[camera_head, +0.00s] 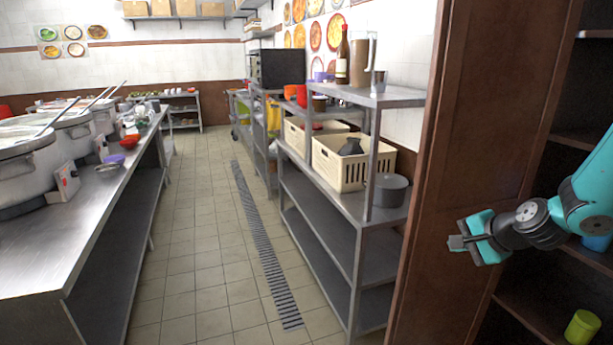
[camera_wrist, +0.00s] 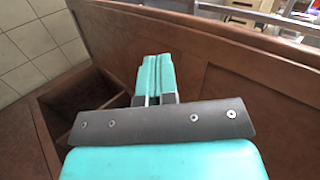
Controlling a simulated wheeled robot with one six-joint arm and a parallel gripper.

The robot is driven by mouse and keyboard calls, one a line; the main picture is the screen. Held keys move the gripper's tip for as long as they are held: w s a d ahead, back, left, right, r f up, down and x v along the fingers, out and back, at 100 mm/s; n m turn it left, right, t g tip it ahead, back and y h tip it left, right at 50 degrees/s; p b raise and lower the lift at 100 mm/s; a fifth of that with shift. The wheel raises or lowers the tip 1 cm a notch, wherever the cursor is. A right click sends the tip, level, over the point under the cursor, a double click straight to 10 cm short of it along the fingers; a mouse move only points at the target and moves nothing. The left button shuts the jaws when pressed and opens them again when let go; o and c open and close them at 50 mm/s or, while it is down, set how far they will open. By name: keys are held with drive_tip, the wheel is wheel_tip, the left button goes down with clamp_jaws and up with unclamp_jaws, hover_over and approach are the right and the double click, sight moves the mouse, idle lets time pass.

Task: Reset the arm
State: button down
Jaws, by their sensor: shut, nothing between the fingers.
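My gripper (camera_head: 458,243) is at the right of the head view, in front of the brown wooden cabinet (camera_head: 468,130). It points to the left, and its fingers are shut with nothing between them. In the wrist view my gripper (camera_wrist: 157,62) shows its two teal fingers side by side, touching, with brown wood panels (camera_wrist: 265,105) around and beyond them. Part of my arm runs out of the head view at the right edge.
Cabinet shelves at the right hold a green cup (camera_head: 582,328) and a blue cup (camera_head: 597,240). A metal rack (camera_head: 345,200) with cream crates (camera_head: 352,165) stands left of the cabinet. A steel counter (camera_head: 75,225) with large pots (camera_head: 25,165) is at left. The tiled aisle (camera_head: 195,240) is clear.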

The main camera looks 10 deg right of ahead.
drive_tip(key=s+a+r+n+g+y, duration=0.1)
drive_tip(key=s+a+r+n, duration=0.15)
drive_tip(key=a, duration=0.35)
drive_tip(key=s+a+r+n+g+y, duration=0.1)
drive_tip(key=s+a+r+n+g, duration=0.1)
drive_tip(key=a+r+n, duration=0.3)
drive_tip(key=s+a+n+g+y, duration=0.1)
drive_tip(key=s+a+n, duration=0.15)
drive_tip(key=a, duration=0.45)
drive_tip(key=s+a+r+n+g, duration=0.1)
drive_tip(key=s+a+n, duration=0.2)
drive_tip(key=s, duration=0.3)
drive_tip(key=s+a+r+n+g+h, duration=0.1)
drive_tip(key=s+a+r+n+g, duration=0.1)
drive_tip(key=s+n, duration=0.3)
drive_tip(key=s+a+r+n+g, duration=0.2)
drive_tip(key=s+a+n, duration=0.1)
drive_tip(key=s, duration=0.4)
drive_tip(key=shift+s+a+n+h, duration=0.3)
drive_tip(key=shift+s+a+n, duration=0.1)
drive_tip(key=shift+a, duration=0.35)
drive_tip(key=shift+a, duration=0.1)
